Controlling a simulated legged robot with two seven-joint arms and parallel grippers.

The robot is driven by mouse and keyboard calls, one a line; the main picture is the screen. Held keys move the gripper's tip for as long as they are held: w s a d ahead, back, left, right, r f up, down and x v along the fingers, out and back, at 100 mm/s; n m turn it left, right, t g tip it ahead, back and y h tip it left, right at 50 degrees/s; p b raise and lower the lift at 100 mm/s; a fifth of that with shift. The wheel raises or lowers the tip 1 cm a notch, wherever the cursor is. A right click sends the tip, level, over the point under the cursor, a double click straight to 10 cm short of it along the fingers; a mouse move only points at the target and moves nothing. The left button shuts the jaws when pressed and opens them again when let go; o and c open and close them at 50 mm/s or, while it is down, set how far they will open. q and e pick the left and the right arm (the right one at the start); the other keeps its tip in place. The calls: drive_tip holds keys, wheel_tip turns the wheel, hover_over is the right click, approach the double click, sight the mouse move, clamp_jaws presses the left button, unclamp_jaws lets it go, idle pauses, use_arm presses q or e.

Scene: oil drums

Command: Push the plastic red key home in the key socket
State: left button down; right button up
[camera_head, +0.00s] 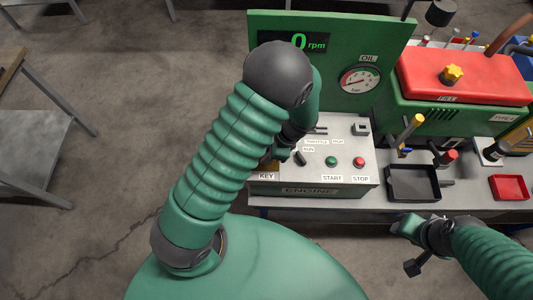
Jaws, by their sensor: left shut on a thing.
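My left gripper (279,155) is at the left end of the grey engine panel (345,152), just above the KEY label (266,176). It is mostly hidden behind my own green arm. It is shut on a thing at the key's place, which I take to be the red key. The key and its socket are hidden by the gripper and arm, so how deep the key sits cannot be told. My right gripper (408,232) is in front of the bench at the lower right, away from the panel. Its jaw opening is unclear.
The panel has a black switch (300,158), a green START button (331,161) and a red STOP button (359,162). A green board with an rpm display (300,42) and oil gauge (361,79) stands behind. A black tray (413,184) lies to the right.

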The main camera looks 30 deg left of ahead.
use_arm(q)
drive_tip(key=c, duration=2)
unclamp_jaws()
drive_tip(key=shift+r, duration=0.1)
drive_tip(key=shift+w+d, duration=0.1)
clamp_jaws()
use_arm(e)
drive_tip(key=shift+d, duration=0.15)
use_arm(q)
drive_tip(key=shift+f, duration=0.3)
use_arm(e)
drive_tip(key=shift+f, duration=0.15)
use_arm(q)
drive_tip(key=shift+f+b, duration=0.1)
drive_tip(key=shift+b, duration=0.2)
use_arm(e)
drive_tip(key=shift+s, duration=0.1)
